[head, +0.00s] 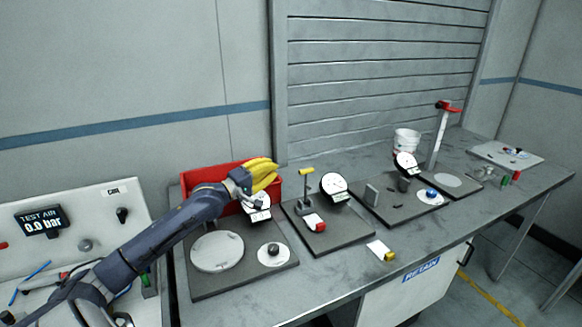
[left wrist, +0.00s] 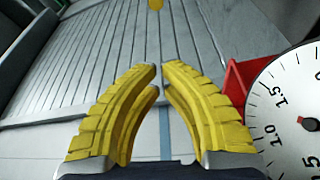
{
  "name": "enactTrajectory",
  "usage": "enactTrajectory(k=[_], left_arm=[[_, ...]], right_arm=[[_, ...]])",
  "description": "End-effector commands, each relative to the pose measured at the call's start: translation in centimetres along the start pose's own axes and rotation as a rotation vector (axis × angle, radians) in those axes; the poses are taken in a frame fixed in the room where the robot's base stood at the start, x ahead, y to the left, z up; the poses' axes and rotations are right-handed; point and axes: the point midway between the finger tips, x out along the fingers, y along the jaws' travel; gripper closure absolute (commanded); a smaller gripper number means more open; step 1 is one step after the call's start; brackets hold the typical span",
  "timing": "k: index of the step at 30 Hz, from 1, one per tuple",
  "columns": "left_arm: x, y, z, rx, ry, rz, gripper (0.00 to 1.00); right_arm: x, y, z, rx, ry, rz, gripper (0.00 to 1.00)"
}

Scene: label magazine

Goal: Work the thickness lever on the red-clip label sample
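The thickness gauge has a round white dial (head: 333,184) and an upright lever with a yellow handle (head: 306,172) on a dark plate (head: 330,239). A label sample with a red clip (head: 316,223) lies on that plate, in front of the lever post. My left gripper (head: 265,172) has yellow fingers and is over the red bin, to the left of the lever and apart from it. In the left wrist view its fingertips (left wrist: 159,68) almost meet, with nothing between them. My right gripper is in neither view.
A red bin (head: 195,178) stands behind the left plate, which carries a pale disc (head: 217,251) and another gauge. That dial (left wrist: 295,115) looms at the right in the left wrist view. A yellow-clip sample (head: 381,250) lies near the front edge. More instruments stand to the right.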

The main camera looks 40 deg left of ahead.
Motion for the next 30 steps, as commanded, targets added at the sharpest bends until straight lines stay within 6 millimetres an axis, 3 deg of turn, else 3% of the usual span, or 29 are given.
enactTrajectory(k=[8,30], left_arm=[[0.3,-0.3,0.6,-0.002,-0.010,0.002,1.00],[8.4,-0.2,0.5,-0.002,-0.008,0.002,1.00]], right_arm=[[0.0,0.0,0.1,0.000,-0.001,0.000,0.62],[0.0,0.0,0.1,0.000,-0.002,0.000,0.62]])
